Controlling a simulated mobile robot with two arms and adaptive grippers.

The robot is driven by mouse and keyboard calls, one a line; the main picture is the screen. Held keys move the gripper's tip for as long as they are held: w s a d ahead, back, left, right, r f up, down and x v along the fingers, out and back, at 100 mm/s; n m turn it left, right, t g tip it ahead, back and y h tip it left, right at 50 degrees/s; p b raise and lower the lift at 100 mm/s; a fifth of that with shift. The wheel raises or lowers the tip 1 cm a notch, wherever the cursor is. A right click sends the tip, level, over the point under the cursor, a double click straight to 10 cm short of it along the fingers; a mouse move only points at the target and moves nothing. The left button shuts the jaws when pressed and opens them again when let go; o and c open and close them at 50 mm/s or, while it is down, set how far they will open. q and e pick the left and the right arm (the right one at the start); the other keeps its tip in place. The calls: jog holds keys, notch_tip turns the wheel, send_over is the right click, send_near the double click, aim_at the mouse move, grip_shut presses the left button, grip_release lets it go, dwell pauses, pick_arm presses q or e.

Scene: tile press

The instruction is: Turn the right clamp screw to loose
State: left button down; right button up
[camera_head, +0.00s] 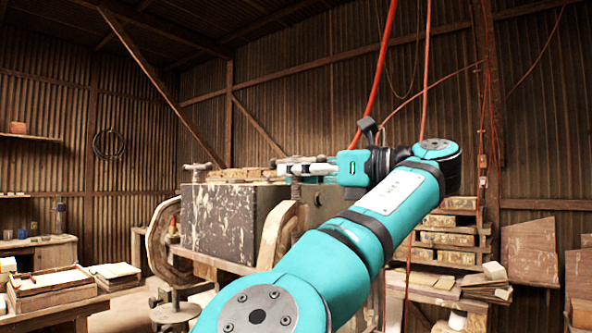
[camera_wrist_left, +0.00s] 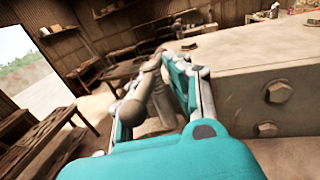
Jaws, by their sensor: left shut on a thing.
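The press is a large dark box with worn, flaking paint (camera_head: 218,222) in the middle of the head view. My left gripper (camera_head: 288,168) is at its top right edge, with its fingers pointing left. In the left wrist view the gripper (camera_wrist_left: 168,62) is shut on the right clamp screw (camera_wrist_left: 134,110), a grey bar handle with a rounded knob end. The knob sticks out between the fingers. The screw's thread is hidden, so its tightness cannot be told. Another clamp screw (camera_head: 203,168) with a crossbar stands at the press's left corner. My right gripper is not in view.
My teal left arm covers the head view's lower middle and hides part of the press. A hand wheel (camera_head: 163,240) is on the press's left side. Shelves of tile boxes (camera_head: 448,240) stand at right, and a table with a tray (camera_head: 48,285) at left. Red hoses hang behind.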

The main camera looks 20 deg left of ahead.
pick_arm(q)
jog(key=c, duration=1.5)
grip_release()
jog(key=shift+s+r, duration=0.1)
jog(key=shift+c, duration=0.2)
jog(key=o, duration=0.3)
jog(key=shift+s+d, duration=0.1)
jog(key=shift+s, duration=0.05)
